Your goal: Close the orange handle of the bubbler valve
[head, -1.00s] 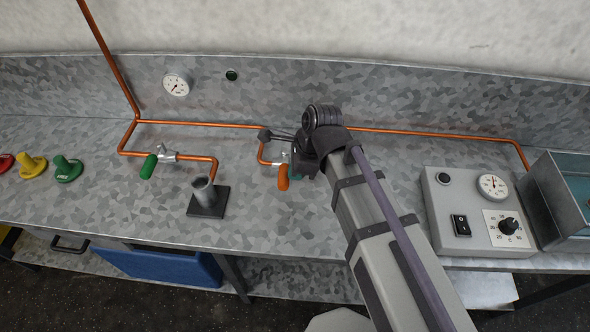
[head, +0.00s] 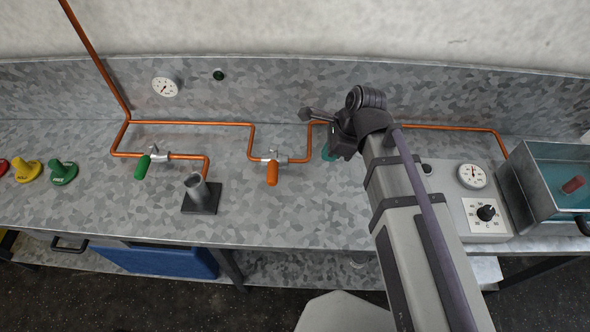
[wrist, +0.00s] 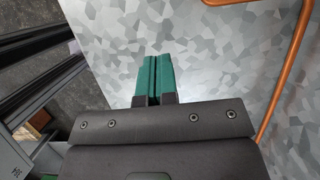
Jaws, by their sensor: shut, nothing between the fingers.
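The orange handle (head: 272,174) hangs from the silver bubbler valve (head: 276,158) on the low loop of copper pipe. It points toward the bench's front edge, across the pipe. My gripper (head: 329,152) is to the right of the valve, apart from the handle, above the bench. Its fingers are partly hidden behind the wrist in the head view. In the wrist view my gripper (wrist: 152,78) shows two green fingers together with nothing between them. The handle does not show there; a copper pipe (wrist: 286,75) runs along the right.
A green-handled valve (head: 142,167) and an upright metal cup on a dark base (head: 200,206) stand to the left. A control box (head: 486,198), partly behind my arm, and a water bath (head: 531,189) are at right. Bench in front of the orange handle is clear.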

